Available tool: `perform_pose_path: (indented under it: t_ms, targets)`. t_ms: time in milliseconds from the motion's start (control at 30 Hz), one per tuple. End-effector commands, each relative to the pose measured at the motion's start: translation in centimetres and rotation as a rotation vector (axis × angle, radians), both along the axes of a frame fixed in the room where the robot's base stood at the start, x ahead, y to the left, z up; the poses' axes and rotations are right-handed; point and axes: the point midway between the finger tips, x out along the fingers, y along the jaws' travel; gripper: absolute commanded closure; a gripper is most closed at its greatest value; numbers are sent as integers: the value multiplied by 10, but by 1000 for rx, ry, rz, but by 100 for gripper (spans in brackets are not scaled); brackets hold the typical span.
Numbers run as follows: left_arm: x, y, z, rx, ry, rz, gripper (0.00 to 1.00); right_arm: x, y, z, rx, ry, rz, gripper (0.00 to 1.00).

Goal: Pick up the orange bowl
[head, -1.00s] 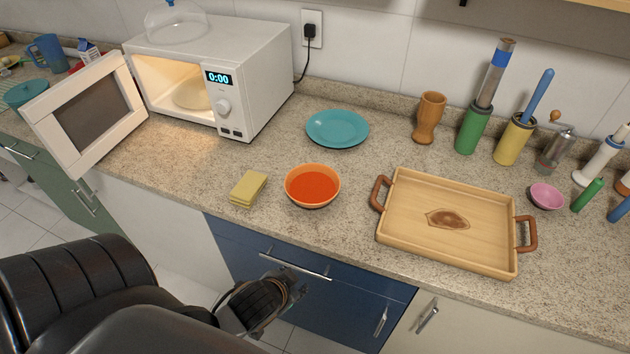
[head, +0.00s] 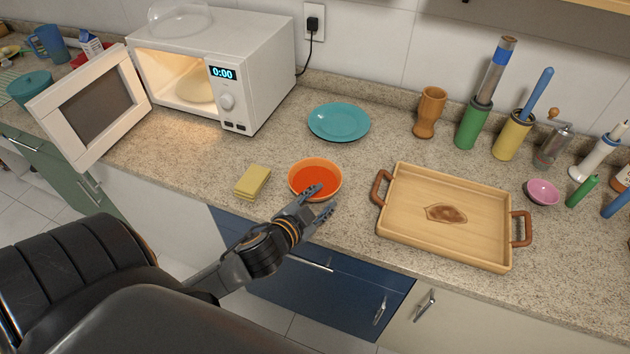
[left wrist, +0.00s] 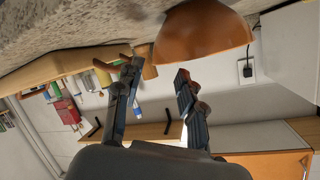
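The orange bowl (head: 315,178) stands upright on the counter and looks filled with something red-orange. It also shows large at the top of the left wrist view (left wrist: 203,38). My left gripper (head: 320,203) is at the bowl's near right side, its fingers apart, with one finger overlapping the near rim in the head view. In the left wrist view the two fingers (left wrist: 157,72) are open with nothing between them, and the bowl lies beyond their tips. I cannot tell whether a finger touches the bowl. My right gripper is not in view.
A yellow sponge (head: 253,182) lies left of the bowl, and a teal plate (head: 339,122) behind it. A wooden tray (head: 408,178) with handles stands to the right. The open microwave (head: 262,75) is at the back left. The counter's front edge runs close below the bowl.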

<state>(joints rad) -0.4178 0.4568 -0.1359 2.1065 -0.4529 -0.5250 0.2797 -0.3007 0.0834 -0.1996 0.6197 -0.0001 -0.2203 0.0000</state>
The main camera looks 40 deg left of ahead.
Motion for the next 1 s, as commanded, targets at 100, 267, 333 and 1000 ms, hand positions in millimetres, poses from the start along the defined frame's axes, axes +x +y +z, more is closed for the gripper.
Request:
perform_pose_path:
  t_ms: [100, 267, 333, 1000]
  targets:
    - [6, 0, -2, -1, 0, 0, 61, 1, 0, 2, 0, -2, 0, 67]
    - [22, 0, -11, 2, 1, 2, 61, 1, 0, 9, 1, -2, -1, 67]
    - [31, -1, -16, 0, 1, 1, 61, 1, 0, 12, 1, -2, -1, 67]
    - [50, 0, -26, 0, 2, 0, 100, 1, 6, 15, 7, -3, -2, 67]
